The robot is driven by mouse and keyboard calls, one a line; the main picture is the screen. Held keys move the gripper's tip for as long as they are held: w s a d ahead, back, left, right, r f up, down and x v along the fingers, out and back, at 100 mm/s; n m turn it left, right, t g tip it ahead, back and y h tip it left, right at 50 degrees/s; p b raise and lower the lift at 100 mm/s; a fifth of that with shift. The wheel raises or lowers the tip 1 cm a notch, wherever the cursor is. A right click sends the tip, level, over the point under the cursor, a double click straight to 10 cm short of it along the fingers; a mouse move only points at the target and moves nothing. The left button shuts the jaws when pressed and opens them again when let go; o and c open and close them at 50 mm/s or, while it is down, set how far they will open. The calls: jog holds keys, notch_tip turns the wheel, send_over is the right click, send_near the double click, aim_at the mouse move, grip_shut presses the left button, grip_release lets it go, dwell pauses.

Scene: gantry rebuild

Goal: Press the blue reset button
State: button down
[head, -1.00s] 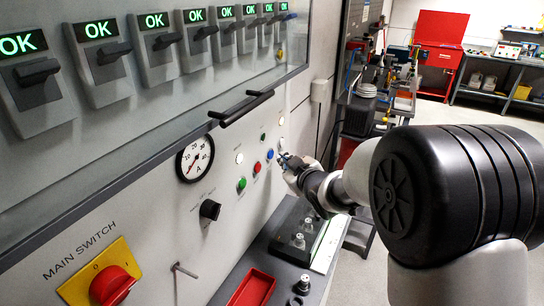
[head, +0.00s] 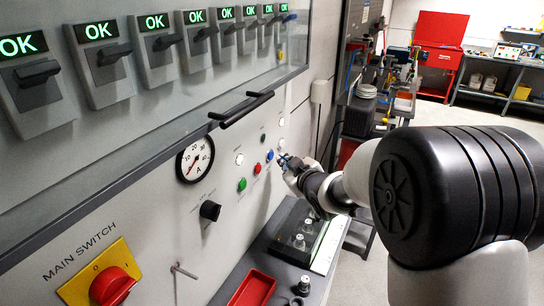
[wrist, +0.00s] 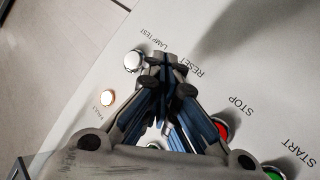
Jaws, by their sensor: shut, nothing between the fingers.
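The blue reset button (head: 270,154) is on the grey panel, right of the red button, in the head view. My gripper (head: 282,160) is shut and empty, its tips close to the panel just right of the blue button. In the wrist view the shut fingertips (wrist: 168,65) point at the panel beside the RESET label (wrist: 202,68). The blue button itself is hidden there behind the fingers. I cannot tell whether the tips touch it.
A red STOP button (wrist: 221,128), a green START button (wrist: 274,172), a white lamp-test button (wrist: 134,61) and a lit fault lamp (wrist: 107,97) are near my fingers. A black handle (head: 241,108) sticks out above. A shelf with a red tray (head: 252,290) lies below.

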jog(key=shift+a, duration=0.2)
jog(key=shift+w+a+b, duration=0.15)
jog(key=shift+a+b, duration=0.1)
jog(key=shift+b, duration=0.05)
jog(key=shift+w+a, duration=0.15)
jog(key=shift+a, duration=0.2)
dwell(1.0)
jog(key=shift+d, duration=0.1)
jog(key=shift+s+d, duration=0.3)
jog(key=shift+d, duration=0.35)
jog(key=shift+s+d, duration=0.3)
jog(key=shift+d, duration=0.45)
jog(key=shift+s+d, duration=0.35)
jog(key=shift+d, duration=0.45)
jog(key=shift+s+d, duration=0.3)
jog(key=shift+d, duration=0.45)
